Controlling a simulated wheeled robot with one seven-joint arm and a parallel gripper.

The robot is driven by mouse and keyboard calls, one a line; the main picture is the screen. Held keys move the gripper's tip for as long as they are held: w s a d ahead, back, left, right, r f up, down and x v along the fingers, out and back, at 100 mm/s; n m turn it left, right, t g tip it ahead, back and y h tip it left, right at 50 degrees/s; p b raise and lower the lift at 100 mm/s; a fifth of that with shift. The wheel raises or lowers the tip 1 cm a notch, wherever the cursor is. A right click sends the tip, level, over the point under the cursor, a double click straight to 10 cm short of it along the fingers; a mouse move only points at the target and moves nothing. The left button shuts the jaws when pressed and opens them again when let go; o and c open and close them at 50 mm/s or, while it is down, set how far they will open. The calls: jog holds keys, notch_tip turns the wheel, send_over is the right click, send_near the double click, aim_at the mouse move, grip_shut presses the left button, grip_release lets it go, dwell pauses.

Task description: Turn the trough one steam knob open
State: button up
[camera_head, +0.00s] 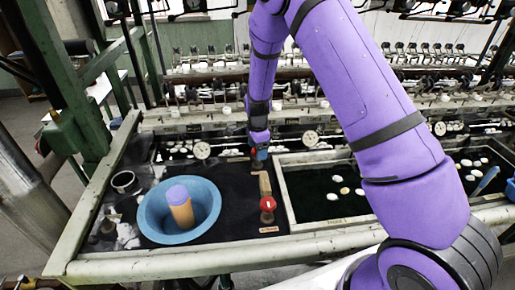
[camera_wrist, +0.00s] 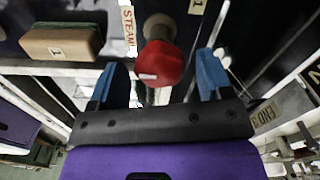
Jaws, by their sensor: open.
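The red steam knob (camera_head: 267,203) stands near the front edge of the basin top, beside the blue bowl. In the wrist view the red knob (camera_wrist: 162,64) has a white mark on its face, with a STEAM label (camera_wrist: 128,25) next to it. My gripper (camera_head: 260,153) is behind the knob in the head view, pointing down. In the wrist view its two blue fingers stand apart, with the knob showing between and beyond their tips. No contact shows, and the gap in depth is hard to tell.
A wooden block (camera_head: 265,184) is just behind the knob; it is marked 1 in the wrist view (camera_wrist: 62,42). A blue bowl (camera_head: 150,222) holding a tan cylinder with a purple top (camera_head: 180,208) stands left. A dark trough (camera_head: 322,190) with white cocoons lies right.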

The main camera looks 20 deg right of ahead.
jog(key=shift+c, duration=0.3)
jog(key=c, duration=0.9)
jog(key=shift+o, duration=0.2)
jog(key=shift+n, duration=0.3)
jog(key=n, duration=1.3)
jog(key=shift+n, duration=2.3)
